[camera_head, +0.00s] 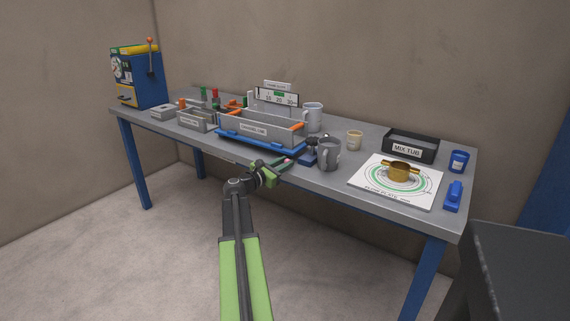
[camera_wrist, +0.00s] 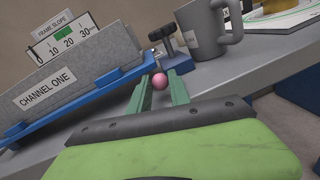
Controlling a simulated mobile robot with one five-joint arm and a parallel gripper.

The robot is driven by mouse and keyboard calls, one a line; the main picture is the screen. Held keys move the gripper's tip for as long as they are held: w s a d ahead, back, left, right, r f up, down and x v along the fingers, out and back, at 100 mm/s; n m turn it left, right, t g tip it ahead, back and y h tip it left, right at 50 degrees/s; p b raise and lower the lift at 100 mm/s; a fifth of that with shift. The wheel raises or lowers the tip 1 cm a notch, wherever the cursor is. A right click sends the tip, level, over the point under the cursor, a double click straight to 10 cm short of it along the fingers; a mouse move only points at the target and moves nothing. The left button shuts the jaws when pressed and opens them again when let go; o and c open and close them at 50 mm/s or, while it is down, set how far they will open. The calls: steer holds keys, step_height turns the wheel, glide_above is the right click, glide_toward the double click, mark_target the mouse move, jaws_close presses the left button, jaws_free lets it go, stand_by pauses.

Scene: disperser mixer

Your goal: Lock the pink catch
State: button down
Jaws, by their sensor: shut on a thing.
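The pink catch (camera_wrist: 159,81) shows as a round pink knob at the front right corner of the blue frame (camera_wrist: 92,99), which holds the grey Channel One tub (camera_wrist: 72,81). My gripper (camera_wrist: 163,88) has its two green fingers shut on the pink knob. In the head view my gripper (camera_head: 282,164) reaches the table's front edge by the blue frame (camera_head: 255,141), and the knob is small there between the fingertips. What lies under the knob is hidden by the fingers, so I cannot tell the catch's position.
A dark clamp on a blue block (camera_head: 311,156) and a grey mug (camera_head: 329,154) stand close to the right of my gripper. The scale (camera_head: 278,98) stands behind the tub. A white plate with a brass pot (camera_head: 399,171) lies farther right. The floor in front is clear.

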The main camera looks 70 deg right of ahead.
steer(key=shift+w+d+g, duration=0.15)
steer(key=shift+w+g, duration=0.05)
steer(key=shift+g, duration=0.1)
steer(key=shift+w+m+g+y, duration=0.1)
steer(key=shift+m+g+y, duration=0.3)
steer(key=shift+m+g, duration=0.2)
steer(key=c, duration=1.2)
jaws_free()
steer(key=v, duration=1.7)
steer(key=shift+a, duration=0.35)
